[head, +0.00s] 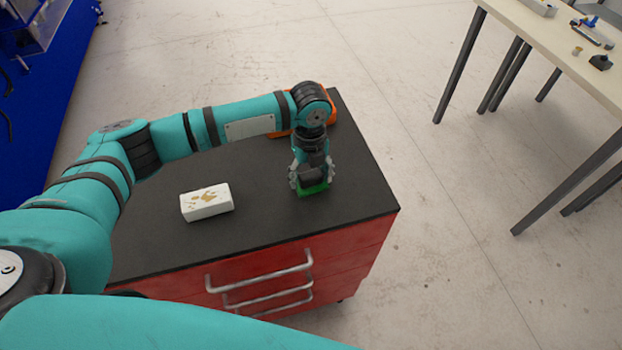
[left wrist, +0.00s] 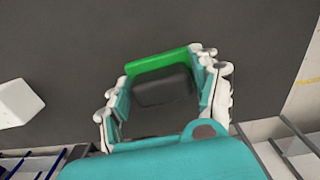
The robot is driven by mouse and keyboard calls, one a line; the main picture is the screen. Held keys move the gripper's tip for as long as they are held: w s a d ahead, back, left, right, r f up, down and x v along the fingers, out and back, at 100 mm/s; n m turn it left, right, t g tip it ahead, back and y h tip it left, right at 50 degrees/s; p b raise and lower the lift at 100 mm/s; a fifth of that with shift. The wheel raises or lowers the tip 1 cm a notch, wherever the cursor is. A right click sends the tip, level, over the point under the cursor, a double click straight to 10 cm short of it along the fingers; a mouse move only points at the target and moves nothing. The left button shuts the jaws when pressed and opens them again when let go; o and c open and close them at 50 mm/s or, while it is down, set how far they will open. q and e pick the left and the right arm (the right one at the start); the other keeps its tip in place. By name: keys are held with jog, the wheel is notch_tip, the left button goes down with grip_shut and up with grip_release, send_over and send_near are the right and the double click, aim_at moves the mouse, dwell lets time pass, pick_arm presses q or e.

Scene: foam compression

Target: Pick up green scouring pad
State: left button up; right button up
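The green scouring pad (head: 314,189) is on the dark top of the red drawer cabinet, near its front right. My left gripper (head: 312,178) points down over the pad, with a finger at each end of it. In the left wrist view, the pad (left wrist: 160,62) shows a bright green edge across the gap between the fingers of the gripper (left wrist: 165,92). A dark grey area lies just below that edge. The fingers are spread about the pad's width; I cannot tell whether they press on it. My right gripper is not in view.
A white block (head: 207,202) with brown marks lies left of the pad; it also shows in the left wrist view (left wrist: 18,102). An orange object (head: 330,112) sits behind my arm. The red cabinet (head: 345,255) has metal handles. A table (head: 545,40) stands at upper right.

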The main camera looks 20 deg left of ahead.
aim_at(310, 172)
pick_arm(q)
jog(key=c, duration=0.7)
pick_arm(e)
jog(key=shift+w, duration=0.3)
pick_arm(q)
jog(key=shift+r, duration=0.15)
jog(key=shift+r, duration=0.2)
notch_tip(310, 172, up, 3)
jog(key=shift+f+b, duration=0.1)
jog(key=shift+b, duration=0.8)
jog(key=s+a+b, duration=0.1)
jog(key=s+a, duration=0.1)
jog(key=s, duration=0.2)
jog(key=s+a+r+b, duration=0.1)
jog(key=s+a, duration=0.1)
jog(key=s, duration=0.3)
jog(key=s+a+b, duration=0.1)
jog(key=s+a, duration=0.1)
jog(key=s, duration=0.2)
jog(key=shift+s+r, duration=0.2)
jog(key=shift+s, duration=0.1)
jog(key=shift+s+a+r, duration=0.1)
jog(key=shift+s+a, duration=0.15)
jog(key=shift+s, duration=0.3)
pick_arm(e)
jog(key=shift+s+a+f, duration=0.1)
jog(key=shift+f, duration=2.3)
